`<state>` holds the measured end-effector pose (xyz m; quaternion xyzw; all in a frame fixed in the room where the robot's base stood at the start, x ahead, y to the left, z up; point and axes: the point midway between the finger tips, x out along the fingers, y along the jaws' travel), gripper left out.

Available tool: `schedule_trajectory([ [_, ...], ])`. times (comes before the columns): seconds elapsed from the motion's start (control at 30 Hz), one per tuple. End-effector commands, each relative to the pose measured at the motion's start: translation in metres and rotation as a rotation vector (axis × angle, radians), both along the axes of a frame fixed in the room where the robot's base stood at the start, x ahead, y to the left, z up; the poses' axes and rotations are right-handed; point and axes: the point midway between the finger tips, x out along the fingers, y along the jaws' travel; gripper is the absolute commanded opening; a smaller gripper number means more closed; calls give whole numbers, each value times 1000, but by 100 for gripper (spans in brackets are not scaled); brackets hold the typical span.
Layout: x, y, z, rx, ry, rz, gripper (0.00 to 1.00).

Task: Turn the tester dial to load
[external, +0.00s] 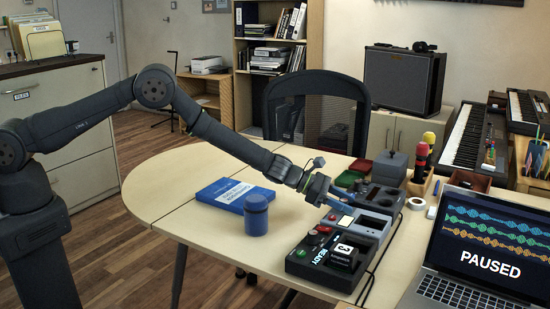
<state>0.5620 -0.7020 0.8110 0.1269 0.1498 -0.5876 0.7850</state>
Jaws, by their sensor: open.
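The tester appears to be the black unit (300,268) at the table's front right, with a lit READY label (320,256), a green spot and a small red part (323,229). A black block with a white label (344,256) sits in it. A grey unit (372,222) with a dark slot stands just behind. My gripper (335,203) is open above the back of the black unit and the left end of the grey unit. I cannot make out the dial or its setting; my gripper may hide it. Contact between the fingers and either unit cannot be told.
A laptop (480,245) is at right. Cables run beside the units. The table's left is clear.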

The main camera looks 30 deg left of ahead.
Motion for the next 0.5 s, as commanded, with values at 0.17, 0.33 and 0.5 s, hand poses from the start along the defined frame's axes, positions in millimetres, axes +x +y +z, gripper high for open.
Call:
schedule_trajectory([
  [0.17, 0, -1, 0, 0, -1, 0, 46],
  [0.33, 1, -1, 0, 0, 0, 0, 36],
  [0.5, 0, -1, 0, 0, 0, 0, 3],
])
